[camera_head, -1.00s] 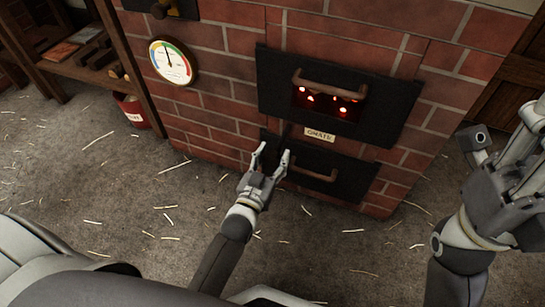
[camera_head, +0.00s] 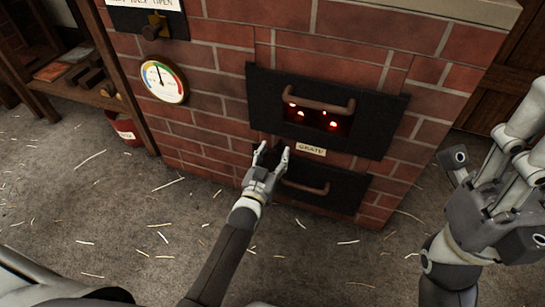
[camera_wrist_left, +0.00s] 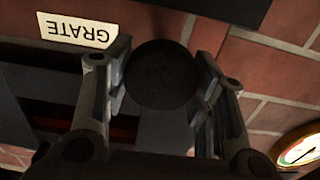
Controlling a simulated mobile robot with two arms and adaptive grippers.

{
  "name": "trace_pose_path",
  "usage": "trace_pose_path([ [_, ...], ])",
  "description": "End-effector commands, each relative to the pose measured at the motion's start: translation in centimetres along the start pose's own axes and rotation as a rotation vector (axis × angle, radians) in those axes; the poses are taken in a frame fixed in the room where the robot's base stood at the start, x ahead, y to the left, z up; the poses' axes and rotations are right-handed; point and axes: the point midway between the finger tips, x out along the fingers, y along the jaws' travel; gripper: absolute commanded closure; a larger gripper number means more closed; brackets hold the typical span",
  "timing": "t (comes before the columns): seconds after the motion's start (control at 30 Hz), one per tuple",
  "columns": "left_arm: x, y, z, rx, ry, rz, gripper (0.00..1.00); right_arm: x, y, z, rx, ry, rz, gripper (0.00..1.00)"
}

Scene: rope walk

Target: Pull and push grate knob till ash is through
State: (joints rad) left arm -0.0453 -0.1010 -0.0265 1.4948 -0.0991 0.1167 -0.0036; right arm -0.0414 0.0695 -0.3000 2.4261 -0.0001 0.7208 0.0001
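The grate knob (camera_wrist_left: 160,75) is a dark round disc that fills the space between my left fingers in the left wrist view. In the head view it is a small dark shape at the brick front, mostly hidden by the fingers. My left gripper (camera_head: 274,149) is open with a finger on each side of the knob. The GRATE label (camera_head: 311,149) is just right of it and also shows in the wrist view (camera_wrist_left: 76,30). The fire door (camera_head: 376,118) above shows glowing red embers. My right gripper (camera_head: 500,150) is raised at the right edge, away from the furnace.
A lower dark door (camera_head: 340,187) with a curved handle is right of the left gripper. A round gauge (camera_head: 163,80) is on the bricks. A red bucket (camera_head: 127,132) and wooden shelf (camera_head: 85,92) stand left. Straw bits litter the open floor.

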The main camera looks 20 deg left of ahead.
Motion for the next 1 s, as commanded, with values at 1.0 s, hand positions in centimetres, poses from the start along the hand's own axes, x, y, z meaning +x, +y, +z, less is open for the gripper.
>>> trace_pose_path([
  [1.0, -8.3, 0.0, 0.1, 0.001, -0.001, 0.001, 0.31, 0.2, 0.0, -0.2, 0.0, 0.01, -0.003, 0.6],
])
